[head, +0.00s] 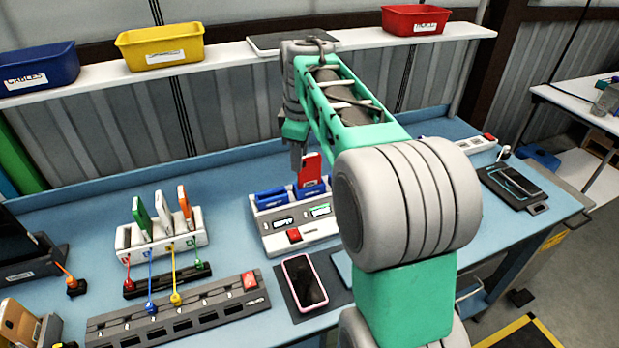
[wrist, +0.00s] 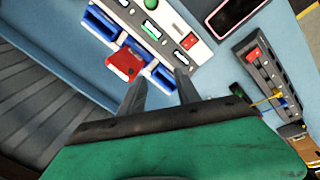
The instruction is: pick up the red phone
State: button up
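My gripper (head: 297,158) is above the back of the dock, close to the phone's left side in the head view. In the wrist view my gripper (wrist: 162,78) has its two fingers apart with nothing between them. The phone lies up and left of the fingertips there, outside the gap. Whether a finger touches it I cannot tell.
A white rack (head: 160,240) with white, green and orange phones stands left of the dock. A pink-edged phone (head: 304,283) lies on a dark mat in front. A grey slotted strip (head: 180,315) is at front left. Bins (head: 160,46) stand on the shelf behind.

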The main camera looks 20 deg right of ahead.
aim_at(310, 174)
jog(key=w+d+f+n, duration=0.2)
jog(key=w, duration=0.1)
jog(key=w+d+f+n+g, duration=0.1)
jog(key=w+d+f, duration=0.1)
jog(key=w+d+f+n, duration=0.1)
jog(key=w+n, duration=0.1)
jog(key=w, duration=0.1)
jog(key=shift+w+d+f+n+b, duration=0.3)
jog(key=shift+d+f, duration=0.1)
jog(key=shift+s+d+n+g+p, duration=0.1)
jog(key=shift+s+n+g+p, duration=0.3)
jog(key=shift+p, duration=0.6)
jog(key=shift+n, duration=0.3)
jog(key=f, duration=0.2)
jog(key=f+p, duration=0.1)
jog(key=f, duration=0.5)
jog(key=shift+w+f+p, duration=0.25)
jog(key=shift+p, duration=0.15)
grip_shut()
